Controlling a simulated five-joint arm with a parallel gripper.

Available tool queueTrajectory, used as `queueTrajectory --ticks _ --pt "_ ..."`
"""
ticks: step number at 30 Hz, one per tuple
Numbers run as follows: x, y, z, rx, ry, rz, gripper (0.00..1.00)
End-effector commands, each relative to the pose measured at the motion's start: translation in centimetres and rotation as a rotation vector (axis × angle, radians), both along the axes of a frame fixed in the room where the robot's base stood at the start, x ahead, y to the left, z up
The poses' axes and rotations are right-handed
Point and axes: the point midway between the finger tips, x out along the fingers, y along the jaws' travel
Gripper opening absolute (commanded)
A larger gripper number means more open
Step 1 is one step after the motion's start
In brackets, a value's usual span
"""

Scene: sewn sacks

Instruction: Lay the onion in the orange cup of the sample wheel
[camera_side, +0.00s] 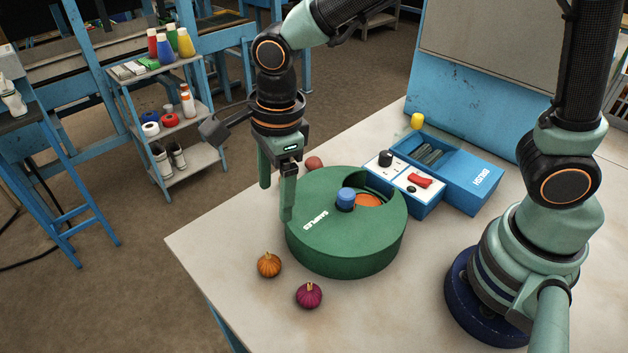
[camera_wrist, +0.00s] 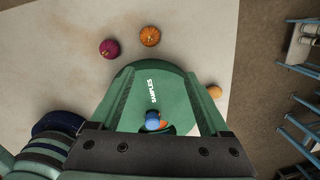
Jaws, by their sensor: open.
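The sample wheel (camera_side: 345,245) is a green drum lettered SAMPLES with a blue knob on top. An opening in its lid shows the orange cup (camera_side: 370,200); in the wrist view only a sliver of orange shows beside the knob. An orange-brown ribbed bulb (camera_side: 269,265) with a pale tip, which looks like the onion, lies on the table by the wheel's near left side. It also shows in the wrist view (camera_wrist: 150,36). My gripper (camera_side: 277,202) is open and empty, its fingers pointing down around the wheel's left edge.
A magenta bulb (camera_side: 309,295) lies beside the orange-brown one. A reddish-brown round thing (camera_side: 313,163) is behind the wheel. A blue box with a red switch (camera_side: 420,181) and a yellow object (camera_side: 417,121) stand further back. The table's near left corner is clear.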

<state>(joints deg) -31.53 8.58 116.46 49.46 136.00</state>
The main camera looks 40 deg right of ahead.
Motion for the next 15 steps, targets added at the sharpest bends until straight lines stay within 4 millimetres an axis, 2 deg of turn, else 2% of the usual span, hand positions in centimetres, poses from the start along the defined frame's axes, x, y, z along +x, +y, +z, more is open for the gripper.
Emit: queueTrajectory --ticks 1,6,15 --pt "0.3 -1.3 1.1 0.003 -0.029 0.076 0.80" --pt "0.6 -5.6 4.1 -0.026 -0.126 0.412 0.80" --pt "-0.7 -12.7 7.9 -0.184 -0.281 1.000 0.80"
